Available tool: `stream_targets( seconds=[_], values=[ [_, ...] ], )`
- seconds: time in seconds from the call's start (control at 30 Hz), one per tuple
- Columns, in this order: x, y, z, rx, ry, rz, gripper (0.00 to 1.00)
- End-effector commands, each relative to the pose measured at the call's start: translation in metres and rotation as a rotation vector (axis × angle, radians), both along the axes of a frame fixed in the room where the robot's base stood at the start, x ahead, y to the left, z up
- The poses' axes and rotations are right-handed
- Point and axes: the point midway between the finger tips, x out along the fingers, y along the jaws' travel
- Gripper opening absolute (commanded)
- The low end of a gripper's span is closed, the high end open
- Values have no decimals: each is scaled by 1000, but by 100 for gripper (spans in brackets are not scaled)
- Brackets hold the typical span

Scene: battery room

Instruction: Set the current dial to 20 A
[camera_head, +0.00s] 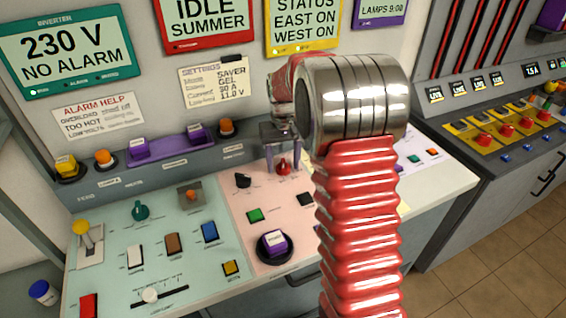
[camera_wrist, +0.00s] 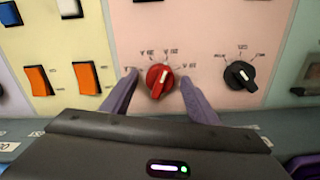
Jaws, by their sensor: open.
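The red dial (camera_head: 283,167) is on the pink section of the sloping desk; I take it for the current dial. In the wrist view the red dial (camera_wrist: 159,83) has a pale pointer mark towards the top, slightly right. Small labels fan around that side, too blurred to read surely. My gripper (camera_head: 283,158) is open, pointing down over the dial. In the wrist view the purple fingers of my gripper (camera_wrist: 159,77) stand on either side of the dial, with gaps visible. I cannot tell how far the tips are above the panel.
A black knob (camera_wrist: 239,75) is close beside the dial, also showing in the head view (camera_head: 243,180). A settings card (camera_head: 212,80) hangs behind. My arm hides the desk's right part.

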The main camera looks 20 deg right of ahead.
Motion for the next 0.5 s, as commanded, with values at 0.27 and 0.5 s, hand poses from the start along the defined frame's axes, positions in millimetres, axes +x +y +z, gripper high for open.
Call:
stream_targets(
  seconds=[0.27, 0.5],
  values=[
    [1, 0, 19, 0, -2, 0, 54],
    [1, 0, 60, -1, -4, 0, 54]
  ],
)
